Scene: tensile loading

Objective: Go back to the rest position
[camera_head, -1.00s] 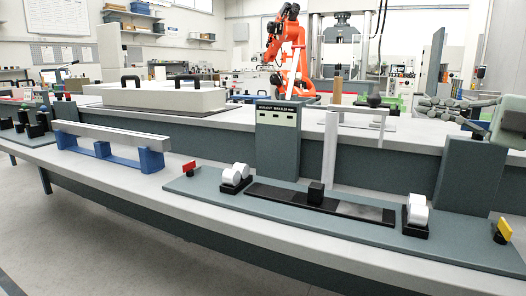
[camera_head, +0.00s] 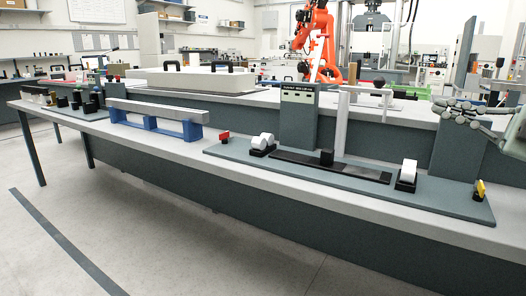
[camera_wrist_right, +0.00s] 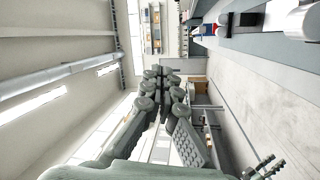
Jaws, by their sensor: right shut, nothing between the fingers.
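My right gripper (camera_head: 440,110) is at the right edge of the head view, its fingers pointing left above the bench, in front of the grey upright block. In the right wrist view the right gripper (camera_wrist_right: 165,75) has its fingers brought together, with nothing between them. Grey-green jointed tips at the lower right of that view look like my left gripper (camera_wrist_right: 263,168), cut off by the frame edge. The left gripper does not show in the head view.
The long bench (camera_head: 250,178) carries a grey fixture plate (camera_head: 340,190) with white rollers (camera_head: 409,171), a grey display block (camera_head: 298,115) and a metal bar (camera_head: 158,112) on blue supports. An orange robot arm (camera_head: 318,40) stands behind. The floor in front is clear.

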